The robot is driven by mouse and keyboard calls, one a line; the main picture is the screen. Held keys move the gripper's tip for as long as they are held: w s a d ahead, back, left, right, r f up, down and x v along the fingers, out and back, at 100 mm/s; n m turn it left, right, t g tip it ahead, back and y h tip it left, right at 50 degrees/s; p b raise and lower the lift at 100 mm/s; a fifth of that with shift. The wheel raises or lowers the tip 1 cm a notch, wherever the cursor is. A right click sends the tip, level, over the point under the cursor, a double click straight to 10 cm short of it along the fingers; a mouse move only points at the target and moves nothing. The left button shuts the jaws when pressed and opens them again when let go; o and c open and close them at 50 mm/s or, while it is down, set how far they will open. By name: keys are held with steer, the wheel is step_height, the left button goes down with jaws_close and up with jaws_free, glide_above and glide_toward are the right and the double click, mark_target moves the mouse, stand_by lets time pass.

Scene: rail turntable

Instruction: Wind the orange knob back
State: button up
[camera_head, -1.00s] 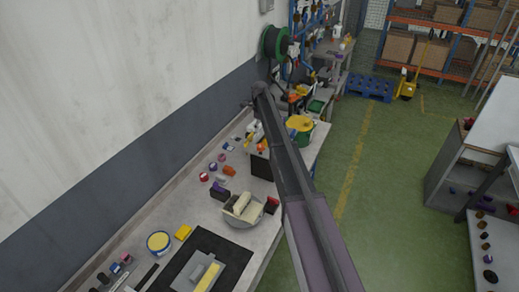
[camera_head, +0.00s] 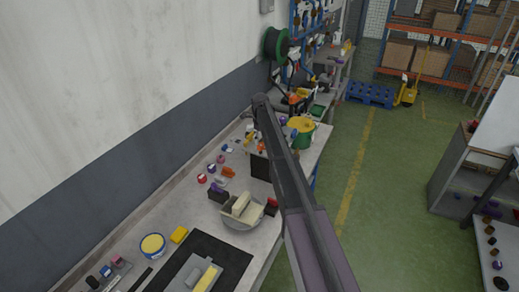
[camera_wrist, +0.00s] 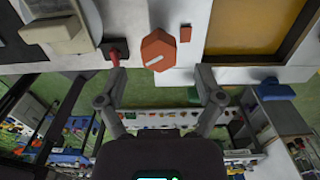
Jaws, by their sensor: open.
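The orange knob (camera_wrist: 158,50) is on a white panel (camera_wrist: 205,52) in the wrist view. It is faceted, with a short white line near its lower edge. My gripper (camera_wrist: 161,72) is open, one finger to the lower left of the knob and one to the lower right. Nothing shows between the fingertips, and the knob appears beyond them; I cannot tell how far. In the head view my arm crosses the bench and hides the gripper. I cannot surely pick out the knob there.
A red part (camera_wrist: 115,55) sits left of the knob, with a cream block (camera_wrist: 58,30) farther left. A dark-framed yellow panel (camera_wrist: 255,25) is to the right. The workbench (camera_head: 225,265) holds a yellow-topped tin (camera_head: 152,244) and a yellow-green pot (camera_head: 302,130). Green floor (camera_head: 385,200) is open to the right.

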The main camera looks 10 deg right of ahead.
mark_target(260, 144)
steer(key=shift+f+b, duration=1.45)
steer(key=shift+f, duration=0.3)
steer(key=c, duration=1.1)
steer(key=shift+a, duration=0.2)
steer(key=shift+c, duration=0.2)
steer(key=shift+d, duration=0.15)
